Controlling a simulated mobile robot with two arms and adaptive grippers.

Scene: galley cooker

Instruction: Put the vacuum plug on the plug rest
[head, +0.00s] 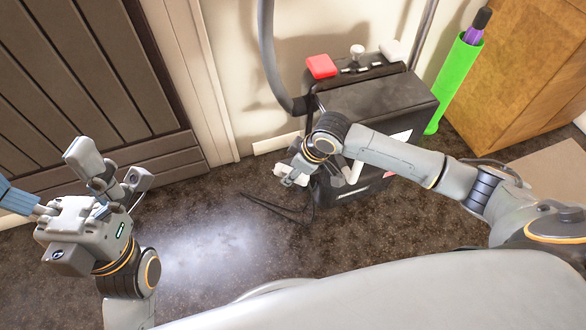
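A black vacuum-like box (372,105) with a grey hose (268,62) stands on the dark floor against the wall. A thin black cord (275,207) lies on the floor in front of it. My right gripper (288,174) is low at the box's left front side, above the cord. Its fingers are small and partly hidden by its wrist, so I cannot tell if it holds anything. My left gripper (110,170) is at the far left, its fingers apart, with nothing seen between them. I cannot make out the plug or the plug rest for certain.
A red block (321,67) sits on top of the box at the back. A green tube (453,85) with a purple-handled thing stands to the right, beside a wooden cabinet (525,75). A slatted dark panel (90,85) is at left. The floor (205,235) between my arms is clear.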

